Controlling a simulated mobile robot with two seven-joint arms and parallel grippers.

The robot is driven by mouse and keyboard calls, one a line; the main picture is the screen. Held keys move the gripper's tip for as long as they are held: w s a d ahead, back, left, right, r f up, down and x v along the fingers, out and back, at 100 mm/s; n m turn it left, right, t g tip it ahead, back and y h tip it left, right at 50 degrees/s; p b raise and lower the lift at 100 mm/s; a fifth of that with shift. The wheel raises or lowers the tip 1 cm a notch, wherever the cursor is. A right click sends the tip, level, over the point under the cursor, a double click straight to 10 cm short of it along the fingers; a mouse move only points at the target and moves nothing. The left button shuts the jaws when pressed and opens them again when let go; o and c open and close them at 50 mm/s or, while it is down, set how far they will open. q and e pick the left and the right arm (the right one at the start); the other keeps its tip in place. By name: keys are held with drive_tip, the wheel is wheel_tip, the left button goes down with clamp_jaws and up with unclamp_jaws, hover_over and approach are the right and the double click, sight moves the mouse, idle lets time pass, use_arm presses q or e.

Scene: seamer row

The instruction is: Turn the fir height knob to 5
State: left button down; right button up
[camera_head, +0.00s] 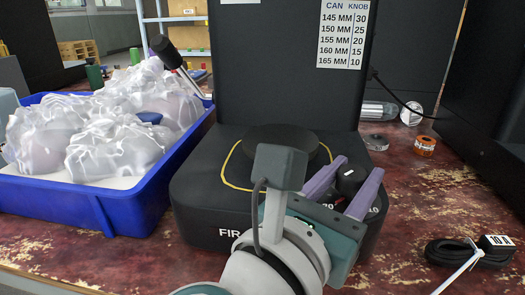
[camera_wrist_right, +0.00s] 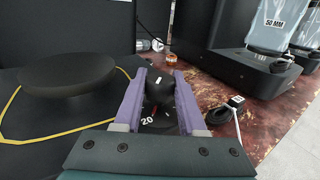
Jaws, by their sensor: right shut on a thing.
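The fir seamer's black base (camera_head: 200,200) carries the letters "FIR" on its front. Its black height knob (camera_head: 350,180) sits at the base's right front; it also shows in the wrist view (camera_wrist_right: 158,90), with a white mark on top. My right gripper (camera_head: 345,178) has its purple fingers on either side of the knob and is shut on it; the fingers also show in the wrist view (camera_wrist_right: 157,85). A "20" is readable by the knob in the wrist view, and a "10" at its right in the head view. The other dial numbers are partly hidden. My left gripper is not in view.
A can-to-knob chart (camera_head: 343,33) hangs on the black column; its lowest row reads 165 MM, 10. A blue crate (camera_head: 110,215) of wrapped bags stands left. An orange tape roll (camera_head: 425,146) and a coiled black cable (camera_head: 465,252) lie right on the worn red table.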

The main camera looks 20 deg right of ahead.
clamp_jaws()
